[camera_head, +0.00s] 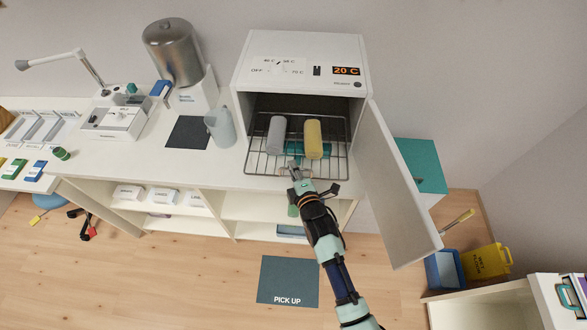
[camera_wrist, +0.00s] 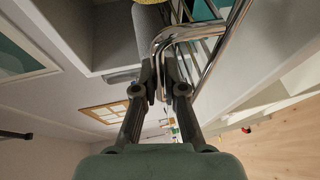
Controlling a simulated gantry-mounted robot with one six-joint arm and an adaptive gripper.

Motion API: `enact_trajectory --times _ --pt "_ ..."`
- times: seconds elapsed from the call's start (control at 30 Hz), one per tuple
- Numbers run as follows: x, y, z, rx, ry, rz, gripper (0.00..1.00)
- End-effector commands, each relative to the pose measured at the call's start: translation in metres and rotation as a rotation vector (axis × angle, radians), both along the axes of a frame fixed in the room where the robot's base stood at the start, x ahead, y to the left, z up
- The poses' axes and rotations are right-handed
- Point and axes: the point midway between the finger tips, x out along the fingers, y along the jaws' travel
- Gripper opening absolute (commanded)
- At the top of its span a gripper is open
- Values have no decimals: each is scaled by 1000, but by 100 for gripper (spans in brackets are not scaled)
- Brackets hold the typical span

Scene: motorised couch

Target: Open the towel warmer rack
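The towel warmer (camera_head: 300,62) is a white box on the counter with its door (camera_head: 393,185) swung wide open to the right. Its wire rack (camera_head: 257,164) sticks out of the front opening, carrying a grey rolled towel (camera_head: 276,136) and a yellow rolled towel (camera_head: 313,139). My gripper (camera_head: 294,172) is at the rack's front edge, in front of the towels. In the wrist view, the fingers of my gripper (camera_wrist: 164,72) are close together around the chrome bar of the rack handle (camera_wrist: 161,43). The exact contact is partly hidden by the fingers.
A grey jug (camera_head: 220,128) and a metal dispenser (camera_head: 173,52) stand on the counter (camera_head: 215,168) left of the warmer. A teal-topped box (camera_head: 422,165) is behind the open door. A blue bin (camera_head: 443,270) and a yellow sign (camera_head: 487,262) stand at the lower right. The floor in front is mostly clear.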

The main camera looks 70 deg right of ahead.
Motion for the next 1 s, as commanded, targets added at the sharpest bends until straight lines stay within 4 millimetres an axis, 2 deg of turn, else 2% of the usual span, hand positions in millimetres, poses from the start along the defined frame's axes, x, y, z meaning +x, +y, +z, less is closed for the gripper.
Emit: enact_trajectory --times 0.03,0.1,0.13,0.47,0.57,0.8,1.0 --pt "0 0 0 -1 -1 0 20" --pt "0 0 0 0 0 0 32" --pt "0 0 0 0 0 0 35" --pt "-3 3 0 1 1 0 35" --pt "-13 15 3 1 1 0 35" --pt "-52 59 14 1 1 0 35" --pt "-73 84 20 1 1 0 35"
